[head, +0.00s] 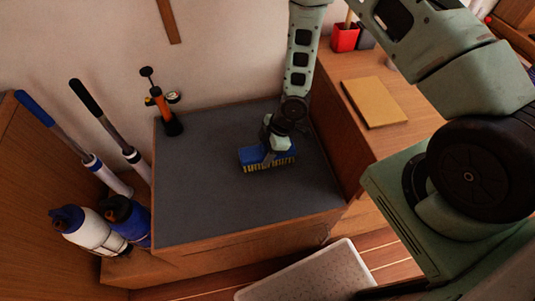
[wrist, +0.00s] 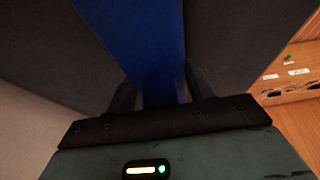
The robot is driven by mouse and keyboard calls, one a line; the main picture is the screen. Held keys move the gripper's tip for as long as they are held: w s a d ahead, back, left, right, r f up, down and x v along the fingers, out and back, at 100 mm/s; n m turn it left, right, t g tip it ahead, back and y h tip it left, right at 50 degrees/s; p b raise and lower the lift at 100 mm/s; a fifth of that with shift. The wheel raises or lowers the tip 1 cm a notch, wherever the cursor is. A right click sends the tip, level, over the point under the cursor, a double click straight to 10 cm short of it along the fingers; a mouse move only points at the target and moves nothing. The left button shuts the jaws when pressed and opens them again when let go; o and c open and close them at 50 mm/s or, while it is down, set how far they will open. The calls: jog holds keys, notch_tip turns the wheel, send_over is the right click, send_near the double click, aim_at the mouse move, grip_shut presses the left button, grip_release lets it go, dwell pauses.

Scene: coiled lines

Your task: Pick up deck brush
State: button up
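The deck brush (head: 266,157) is a blue block with pale yellow bristles along its lower edge. In the head view it is at the grey top of the wooden cabinet, right of its middle; I cannot tell whether it rests on the top or is just clear of it. My gripper (head: 274,148) reaches down onto it from above and hides part of its upper side. In the wrist view the blue brush body (wrist: 145,45) runs between my two dark fingers (wrist: 160,95).
An orange and black hand pump (head: 162,104) stands at the grey top's back left corner. Two long-handled tubes and two bottles (head: 92,232) stand left. A wooden surface with a tan board (head: 374,102) and a red cup (head: 345,38) is right. A pale bin (head: 305,278) is in front.

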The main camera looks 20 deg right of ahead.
jog(key=shift+c, duration=0.4)
jog(key=shift+r, duration=0.1)
jog(key=shift+r, duration=0.25)
notch_tip(320, 180, up, 9)
jog(key=shift+r, duration=0.2)
jog(key=o, duration=0.6)
jog(key=shift+c, duration=1.3)
